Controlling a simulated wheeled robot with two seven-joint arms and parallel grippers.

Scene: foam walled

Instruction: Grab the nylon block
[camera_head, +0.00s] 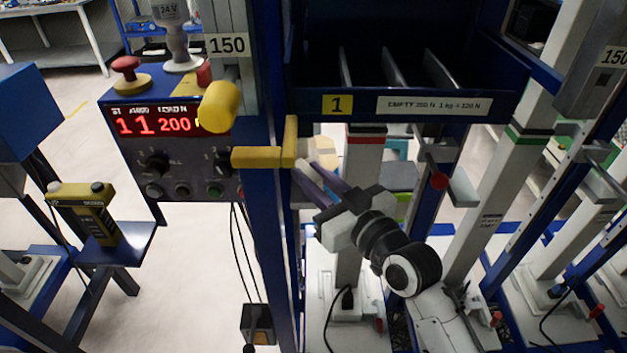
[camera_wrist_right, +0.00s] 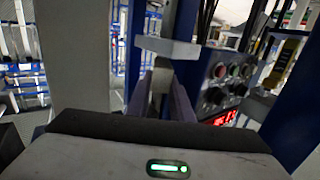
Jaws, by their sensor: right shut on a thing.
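My right gripper (camera_head: 312,180) reaches up and left from the lower middle of the head view, its two purple-grey fingers beside the blue upright. It is shut on a small pale piece, which I take for the nylon block (camera_head: 304,153); the fingers hide most of it. In the right wrist view, the fingers (camera_wrist_right: 163,100) stand on either side of a pale upright part, with a light grey bar (camera_wrist_right: 167,46) across just beyond the tips. I cannot tell whether bar and upright part are one piece. My left gripper is not in view.
A yellow L-shaped bracket (camera_head: 258,157) and a yellow cylinder (camera_head: 219,106) stick out close to the fingertips. A control box with a red display (camera_head: 160,121) is left of the blue upright (camera_head: 263,230). A dark blue bin (camera_head: 405,105) hangs above. Pale posts stand at right.

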